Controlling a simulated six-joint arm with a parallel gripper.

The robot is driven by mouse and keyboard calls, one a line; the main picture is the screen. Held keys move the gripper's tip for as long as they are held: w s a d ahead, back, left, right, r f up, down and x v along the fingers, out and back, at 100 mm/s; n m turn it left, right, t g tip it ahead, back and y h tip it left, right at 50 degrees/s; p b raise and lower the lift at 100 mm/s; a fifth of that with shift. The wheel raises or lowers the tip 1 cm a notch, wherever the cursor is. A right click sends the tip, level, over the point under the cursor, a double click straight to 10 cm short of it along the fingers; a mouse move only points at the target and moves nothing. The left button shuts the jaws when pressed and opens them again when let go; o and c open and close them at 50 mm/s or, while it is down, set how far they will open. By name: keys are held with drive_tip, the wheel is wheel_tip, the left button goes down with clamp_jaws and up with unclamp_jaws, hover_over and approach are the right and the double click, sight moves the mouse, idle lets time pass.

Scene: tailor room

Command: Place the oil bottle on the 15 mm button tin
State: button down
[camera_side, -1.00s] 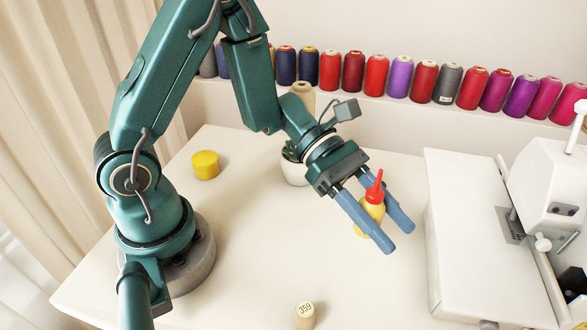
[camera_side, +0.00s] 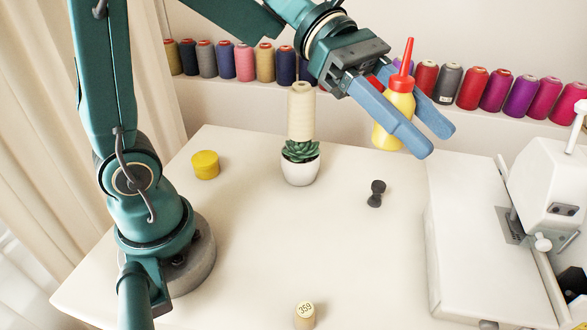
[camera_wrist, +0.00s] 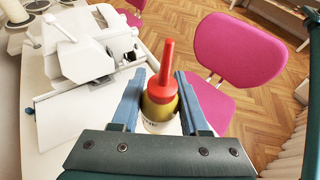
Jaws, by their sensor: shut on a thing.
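My gripper (camera_side: 412,142) is shut on the oil bottle (camera_side: 393,115), which has a yellow body and a red cap with a long spout. The bottle is nearly upright, raised clear of the table. In the wrist view, the bottle (camera_wrist: 161,108) sits between the blue fingers of my gripper (camera_wrist: 160,85). A round yellow tin (camera_side: 205,165) stands on the table to the left, far from my gripper; it looks like the button tin, but no size label is readable. Its top is bare.
A potted succulent (camera_side: 300,170) stands mid-table before a tall cream cone (camera_side: 301,112). A small dark object (camera_side: 376,193) and a round "359" piece (camera_side: 305,315) are on the table. A white sewing machine (camera_side: 490,240) fills the right.

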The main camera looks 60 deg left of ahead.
drive_tip(key=s+a+f+m+g, duration=0.2)
drive_tip(key=s+f+m+g, duration=0.3)
wheel_tip(320, 180, up, 4)
drive_tip(key=m+g+y, duration=0.2)
drive_tip(key=m+y, duration=2.4)
drive_tip(key=m, duration=0.3)
hover_over(206, 165)
drive_tip(key=a, duration=0.5)
drive_tip(key=shift+s+a+f, duration=0.1)
drive_tip(key=shift+s+f, duration=0.05)
drive_tip(key=shift+f, duration=4.4)
drive_tip(key=shift+s+f, duration=0.1)
drive_tip(key=shift+f, duration=4.45)
drive_tip(key=shift+c, duration=2.1)
unclamp_jaws()
drive_tip(key=shift+f, duration=0.1)
